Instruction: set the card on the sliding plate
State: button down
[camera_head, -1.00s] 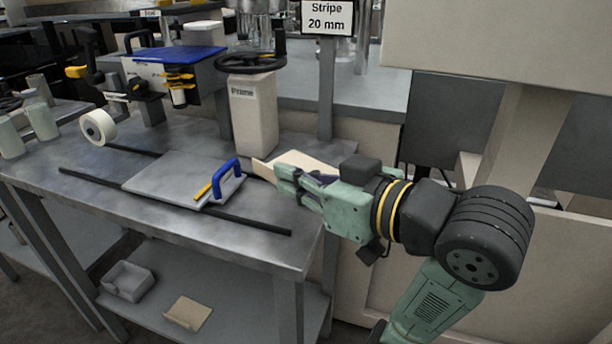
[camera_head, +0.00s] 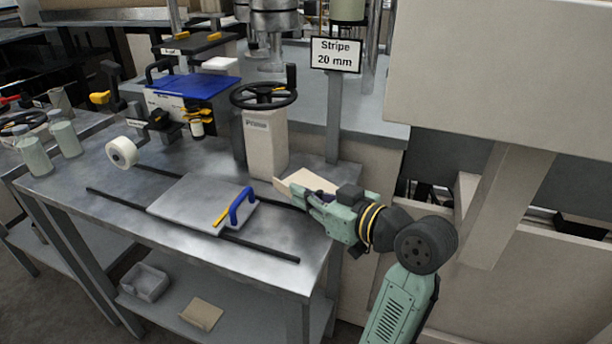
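My gripper (camera_head: 318,203) is at the right end of the metal table and appears shut on a pale tan card (camera_head: 305,181). The card is held up above the table's right edge, and the fingers hide part of it. The sliding plate (camera_head: 185,203) is a flat grey slab lying across two dark rails, left of my gripper. A blue handle (camera_head: 241,204) and a yellow strip (camera_head: 222,215) are at the plate's right end. The plate's top is otherwise bare.
A beige post marked Prime (camera_head: 266,143) with a black handwheel (camera_head: 263,95) stands behind the plate. A white tape roll (camera_head: 122,152) stands at the left. A sign post (camera_head: 333,120) rises behind the card. The lower shelf holds a grey bin (camera_head: 145,282) and a tan piece (camera_head: 202,314).

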aim_at(306, 184)
jog(key=w, duration=0.4)
jog(key=w+p, duration=0.1)
jog(key=w, duration=0.1)
jog(key=shift+w+f, duration=0.2)
jog(key=shift+f, duration=0.1)
jog(key=shift+w+f, duration=0.1)
jog(key=shift+f, duration=0.05)
jog(key=shift+f+p, duration=0.65)
jog(key=shift+f, duration=1)
jog(key=shift+f, duration=0.1)
jog(key=shift+f, duration=0.15)
jog(key=c, duration=1.8)
grip_release()
